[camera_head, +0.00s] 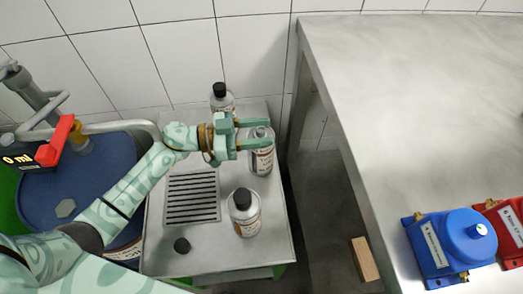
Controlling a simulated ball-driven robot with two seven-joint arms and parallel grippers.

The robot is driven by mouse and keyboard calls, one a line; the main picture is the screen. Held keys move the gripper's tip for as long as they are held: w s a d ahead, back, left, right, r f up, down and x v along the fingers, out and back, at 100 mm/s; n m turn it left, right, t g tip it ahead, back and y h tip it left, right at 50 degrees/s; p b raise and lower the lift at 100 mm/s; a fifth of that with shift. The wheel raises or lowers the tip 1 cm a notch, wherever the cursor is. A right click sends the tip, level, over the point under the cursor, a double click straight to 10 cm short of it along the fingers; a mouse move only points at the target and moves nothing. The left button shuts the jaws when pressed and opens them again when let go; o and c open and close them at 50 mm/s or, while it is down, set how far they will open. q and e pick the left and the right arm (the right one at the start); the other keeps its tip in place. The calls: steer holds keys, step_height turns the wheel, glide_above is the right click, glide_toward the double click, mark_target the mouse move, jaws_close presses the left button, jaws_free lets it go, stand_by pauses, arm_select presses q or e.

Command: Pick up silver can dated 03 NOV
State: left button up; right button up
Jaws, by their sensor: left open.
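Three silver cans with labels stand on a small metal table (268,262). One can (262,160) is at the right rear, one (226,104) at the back with a black cap, and one (245,217) in front with a black cap. The dates are too small to read, so I cannot tell which is 03 NOV. My left gripper (268,133) is open, its fingers pointing right across the top of the right rear can. I cannot tell whether they are around it or above it. My right gripper is out of view.
A blue drum (100,183) with a red-handled meter (55,142) stands left. A large bench (420,90) at right carries blue (450,240) and red (505,225) pumps. A wooden block (365,259) lies below.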

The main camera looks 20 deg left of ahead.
arm_select(q)
steer(key=shift+w+d, duration=0.1)
steer(key=shift+d, duration=0.15)
steer(key=c, duration=0.8)
jaws_close()
steer(key=shift+f, duration=0.2)
